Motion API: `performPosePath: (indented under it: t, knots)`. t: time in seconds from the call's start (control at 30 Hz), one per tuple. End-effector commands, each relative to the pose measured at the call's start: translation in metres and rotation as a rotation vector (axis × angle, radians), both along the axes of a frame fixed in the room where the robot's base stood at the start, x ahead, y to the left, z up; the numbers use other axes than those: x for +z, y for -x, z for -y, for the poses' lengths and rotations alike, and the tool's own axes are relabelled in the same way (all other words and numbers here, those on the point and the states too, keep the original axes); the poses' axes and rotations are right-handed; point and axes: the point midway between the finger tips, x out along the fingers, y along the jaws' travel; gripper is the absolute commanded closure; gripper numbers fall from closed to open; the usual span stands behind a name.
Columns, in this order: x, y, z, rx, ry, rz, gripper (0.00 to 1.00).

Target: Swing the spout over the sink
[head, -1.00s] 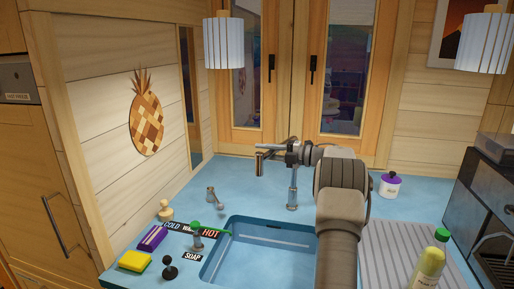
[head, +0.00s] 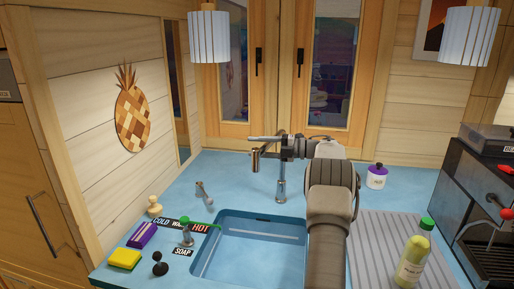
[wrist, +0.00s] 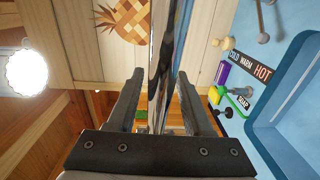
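The metal tap post (head: 281,183) stands on the blue counter behind the sink. Its spout end (head: 255,160) points left and hangs above the counter behind the sink's back edge. The sink (head: 248,262) is a blue basin in front of the post. My gripper (head: 288,147) is at the top of the tap, and my arm hides part of the sink's right side. In the wrist view a shiny chrome bar, which looks like the spout (wrist: 165,65), runs between the fingers of my gripper (wrist: 160,75). The fingers are apart, with a gap visible beside the bar.
A yellow sponge (head: 124,259), a purple block (head: 142,235), a soap pump (head: 187,235) and a black knob (head: 160,265) stand left of the sink. A purple-lidded jar (head: 376,176) and green-capped bottle (head: 413,262) are right. Windows (head: 325,75) stand behind.

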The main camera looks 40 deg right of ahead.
Motion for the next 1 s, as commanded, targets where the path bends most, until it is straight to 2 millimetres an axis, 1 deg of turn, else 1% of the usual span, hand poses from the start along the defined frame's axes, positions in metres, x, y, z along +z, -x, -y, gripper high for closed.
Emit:
performPosePath:
  t: [0.33, 0.47, 0.57, 0.9, 1.0]
  knots:
    - [0.0, 0.001, 0.001, -0.001, 0.0, 0.0, 0.43]
    - [0.0, 0.01, 0.011, -0.005, 0.002, 0.0, 0.43]
    - [0.0, 0.023, 0.024, -0.005, 0.001, -0.001, 0.43]
    - [0.003, 0.084, 0.082, -0.005, 0.002, 0.001, 0.43]
    - [0.004, 0.099, 0.096, -0.004, 0.002, 0.001, 0.43]
